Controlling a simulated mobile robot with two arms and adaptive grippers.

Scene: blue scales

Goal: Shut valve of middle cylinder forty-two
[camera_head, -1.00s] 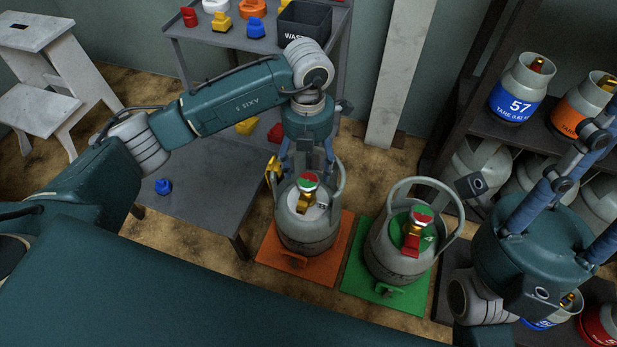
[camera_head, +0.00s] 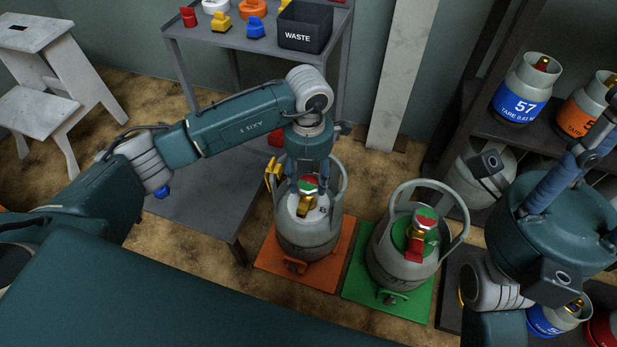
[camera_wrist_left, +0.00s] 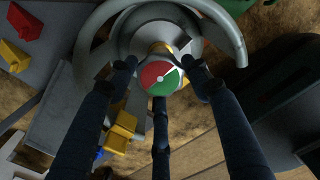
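A grey gas cylinder (camera_head: 318,243) stands upright on an orange scale (camera_head: 342,262), with a brass valve (camera_head: 305,207) and a red-green round dial (camera_head: 309,184) on top. My left gripper (camera_head: 308,178) points down over this valve, inside the collar. In the left wrist view its three fingers are spread around the dial (camera_wrist_left: 160,79); I see no firm grip. A second grey cylinder (camera_head: 385,258) stands on a green scale (camera_head: 360,281), with a red-green dial and red outlet piece. No number forty-two is legible. My right gripper (camera_head: 597,165) is raised at the right, fingers apart, partly out of frame.
A grey shelf table (camera_head: 225,38) behind holds coloured caps and a black waste bin (camera_head: 304,30). A dark rack (camera_head: 480,110) at right holds several cylinders, one marked 57 (camera_head: 522,95). A white step stool (camera_head: 35,115) stands at left.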

